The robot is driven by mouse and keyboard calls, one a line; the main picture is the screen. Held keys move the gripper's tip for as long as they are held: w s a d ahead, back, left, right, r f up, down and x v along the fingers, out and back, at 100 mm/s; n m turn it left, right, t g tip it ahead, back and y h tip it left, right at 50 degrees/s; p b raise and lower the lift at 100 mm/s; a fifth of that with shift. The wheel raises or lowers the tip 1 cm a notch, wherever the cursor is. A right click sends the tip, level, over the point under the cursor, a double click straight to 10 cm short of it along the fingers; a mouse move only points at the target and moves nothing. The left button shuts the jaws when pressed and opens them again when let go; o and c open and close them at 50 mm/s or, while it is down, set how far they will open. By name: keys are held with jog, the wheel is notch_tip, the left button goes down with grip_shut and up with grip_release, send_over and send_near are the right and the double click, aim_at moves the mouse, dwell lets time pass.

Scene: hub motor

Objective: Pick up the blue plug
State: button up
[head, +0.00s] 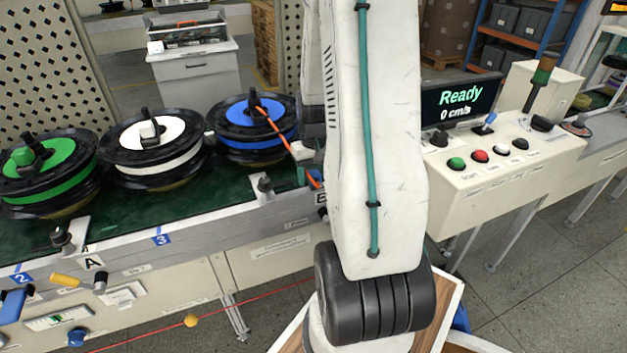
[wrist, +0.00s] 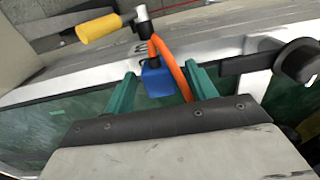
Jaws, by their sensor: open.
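The blue plug (wrist: 158,77) shows in the wrist view, on an orange cable (wrist: 172,62) that curves over and down beside it. My gripper (wrist: 160,70) is open. Its two teal fingers stand to the left and right of the plug, with a gap on each side. I cannot tell whether the plug is fully at fingertip depth. In the head view my arm hides most of the gripper and I cannot clearly make out the plug. The orange cable runs from the blue spool (head: 256,112) down toward the conveyor edge.
A yellow handle (wrist: 98,28) and a black knob (wrist: 298,60) sit near the fingers. A white spool (head: 153,137) and a green spool (head: 45,168) stand on the conveyor (head: 32,236). A control panel (head: 515,155) reading "Ready" is right of my arm.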

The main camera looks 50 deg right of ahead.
jog(key=c, duration=1.1)
jog(key=shift+o, duration=0.2)
jog(key=shift+r, duration=0.1)
